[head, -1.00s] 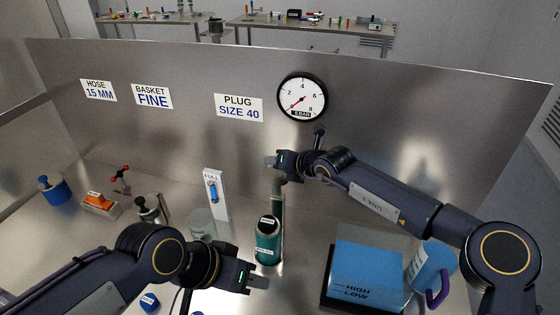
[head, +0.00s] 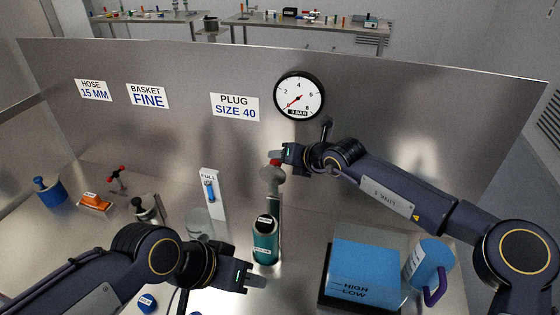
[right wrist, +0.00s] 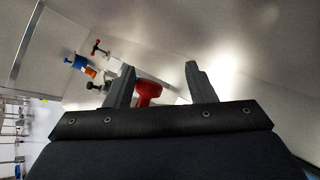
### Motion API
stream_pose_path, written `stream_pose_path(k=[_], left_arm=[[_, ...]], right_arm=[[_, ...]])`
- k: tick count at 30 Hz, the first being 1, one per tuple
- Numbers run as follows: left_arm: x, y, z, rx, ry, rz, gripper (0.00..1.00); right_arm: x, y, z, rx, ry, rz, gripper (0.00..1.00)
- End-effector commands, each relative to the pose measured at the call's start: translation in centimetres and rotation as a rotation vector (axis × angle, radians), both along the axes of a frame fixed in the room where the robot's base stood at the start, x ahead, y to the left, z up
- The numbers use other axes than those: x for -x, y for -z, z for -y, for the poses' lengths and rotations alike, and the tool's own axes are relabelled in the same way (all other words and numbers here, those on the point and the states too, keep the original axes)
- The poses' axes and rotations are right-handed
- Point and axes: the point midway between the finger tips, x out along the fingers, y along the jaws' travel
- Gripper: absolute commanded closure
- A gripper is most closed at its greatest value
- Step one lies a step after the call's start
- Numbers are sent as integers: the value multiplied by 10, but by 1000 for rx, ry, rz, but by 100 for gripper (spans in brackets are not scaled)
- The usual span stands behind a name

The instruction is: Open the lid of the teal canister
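The teal canister (head: 265,246) stands upright on the steel bench in the head view, with a black lid (head: 265,222) on top. Behind it a grey post rises to a head with a red part (head: 274,162). My right gripper (head: 280,155) is beside that red part, above and behind the canister. In the right wrist view its fingers (right wrist: 158,85) are apart, with a red knob-like part (right wrist: 149,92) showing between them; no grip on it shows. My left gripper (head: 252,279) is in front of the canister, low and apart from it; its finger gap is unclear.
A blue tank (head: 366,270) marked HIGH and LOW and a blue jug (head: 430,262) stand to the right. A blue pot (head: 50,193), an orange block (head: 95,202) and a clear beaker (head: 199,224) are to the left. A steel panel with a gauge (head: 299,96) closes off the back.

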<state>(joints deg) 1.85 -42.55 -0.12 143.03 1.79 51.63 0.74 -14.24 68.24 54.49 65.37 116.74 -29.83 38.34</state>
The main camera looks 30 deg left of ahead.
Motion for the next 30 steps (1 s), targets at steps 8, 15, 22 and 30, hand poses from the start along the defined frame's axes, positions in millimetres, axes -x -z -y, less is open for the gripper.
stream_pose_path(k=[8, 15, 22, 30], left_arm=[[0, 0, 0, 0, 0, 0, 64], [0, 0, 0, 0, 0, 0, 64], [0, 0, 0, 0, 0, 0, 64], [0, 0, 0, 0, 0, 0, 64]], right_arm=[[-1, -14, 15, 1, 1, 0, 51], [-1, -26, 26, 0, 0, 0, 51], [-2, -37, 36, 0, -1, 1, 51], [-2, -38, 38, 0, -2, 0, 51]])
